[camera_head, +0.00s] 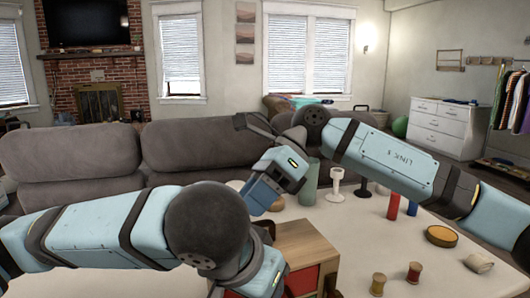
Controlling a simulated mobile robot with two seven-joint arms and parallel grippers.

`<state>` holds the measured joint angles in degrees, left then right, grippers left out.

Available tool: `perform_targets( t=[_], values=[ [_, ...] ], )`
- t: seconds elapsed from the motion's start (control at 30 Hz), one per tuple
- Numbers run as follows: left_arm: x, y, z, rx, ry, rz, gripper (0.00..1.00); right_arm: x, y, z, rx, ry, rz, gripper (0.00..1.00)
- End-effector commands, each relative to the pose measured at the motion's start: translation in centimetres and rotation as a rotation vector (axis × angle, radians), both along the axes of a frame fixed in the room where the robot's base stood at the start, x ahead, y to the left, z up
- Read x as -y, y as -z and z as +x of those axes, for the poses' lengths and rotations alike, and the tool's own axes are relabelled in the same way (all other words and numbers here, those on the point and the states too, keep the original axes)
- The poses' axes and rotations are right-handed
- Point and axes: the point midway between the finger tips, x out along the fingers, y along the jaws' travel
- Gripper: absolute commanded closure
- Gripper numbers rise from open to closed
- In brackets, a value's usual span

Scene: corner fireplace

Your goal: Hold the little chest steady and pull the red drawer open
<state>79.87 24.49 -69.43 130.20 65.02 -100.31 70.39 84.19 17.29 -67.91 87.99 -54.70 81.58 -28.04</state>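The little chest (305,246) is a light wooden box on the white table, low in the middle of the head view. A red drawer front (302,281) shows on its near side, partly covered by my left arm. My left arm comes in from the left and bends down beside the chest. Its fingers are hidden or too unclear to make out. My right arm reaches in from the right over the table and bends down behind the chest's far left side. Its fingertips cannot be made out either. Whether either gripper touches the chest cannot be told.
On the table (345,235) are a green cylinder (309,182), a white stand (336,183), a dark stand (363,184), a red cylinder (393,206), a round yellow-brown tin (441,236) and two spools (378,283) (414,272). A grey sofa (80,160) stands behind.

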Motion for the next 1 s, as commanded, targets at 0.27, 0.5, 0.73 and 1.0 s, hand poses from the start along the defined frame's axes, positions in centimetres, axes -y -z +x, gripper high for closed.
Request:
perform_targets(
  t=[0.27,0.5,0.73,1.0],
  values=[
    [0.0,0.0,0.0,0.000,0.000,0.000,0.57,-0.2,-2.5,3.8,0.410,-0.146,-0.370,0.54],
    [0.0,0.0,0.0,0.000,0.000,0.000,0.57,1.1,-5.1,6.1,0.583,-0.198,-0.585,0.54],
    [0.0,0.0,0.0,0.000,0.000,0.000,0.57,1.5,-4.8,6.5,0.614,-0.210,-0.633,0.54],
    [0.0,0.0,0.0,0.000,0.000,0.000,0.57,1.5,0.0,6.5,0.611,-0.210,-0.629,0.54]
  ],
)
